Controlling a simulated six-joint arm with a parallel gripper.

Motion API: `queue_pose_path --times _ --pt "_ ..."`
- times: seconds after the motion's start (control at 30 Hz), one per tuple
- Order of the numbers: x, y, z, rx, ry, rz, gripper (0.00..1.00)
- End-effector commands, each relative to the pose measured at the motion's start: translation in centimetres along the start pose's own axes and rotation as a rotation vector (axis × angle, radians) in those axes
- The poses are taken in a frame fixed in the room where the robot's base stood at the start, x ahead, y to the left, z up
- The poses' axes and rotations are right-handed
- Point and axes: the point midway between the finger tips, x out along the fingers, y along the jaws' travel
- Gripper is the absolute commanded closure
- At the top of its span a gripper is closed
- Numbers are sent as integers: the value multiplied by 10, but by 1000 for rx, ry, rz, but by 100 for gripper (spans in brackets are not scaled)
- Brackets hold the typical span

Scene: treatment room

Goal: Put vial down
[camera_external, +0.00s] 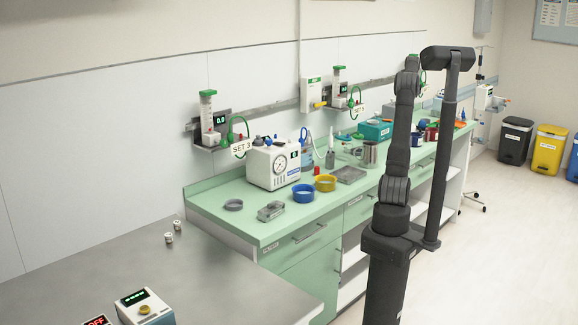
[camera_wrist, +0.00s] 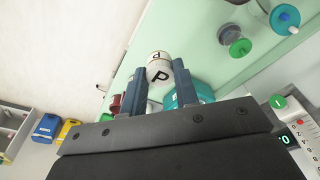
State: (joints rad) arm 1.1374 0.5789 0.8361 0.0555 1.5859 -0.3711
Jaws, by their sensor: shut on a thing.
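In the wrist view my gripper (camera_wrist: 158,82) is shut on a white vial (camera_wrist: 159,67) with black letters on its cap and side. The vial sits between the two dark fingertips, and its lower part is hidden by my gripper. The wrist view looks past it along the green counter (camera_wrist: 235,67). The fingers and the held vial cannot be made out there. Two small vials (camera_external: 168,238) stand on the grey table at the left.
The grey table (camera_external: 110,265) has bare room around the small vials, with two display devices (camera_external: 145,308) at its front. The green counter holds a white gauge machine (camera_external: 273,164), a blue ring-shaped dish (camera_external: 303,193), a yellow one (camera_external: 325,182) and metal trays (camera_external: 271,211).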

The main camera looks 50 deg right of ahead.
Motion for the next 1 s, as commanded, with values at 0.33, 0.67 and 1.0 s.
queue_pose_path --times 0.33,0.67,1.0 --pt "52 14 13 24 -4 2 94" --pt "153 14 29 23 -5 2 94" --pt "201 -11 14 18 -2 2 94"
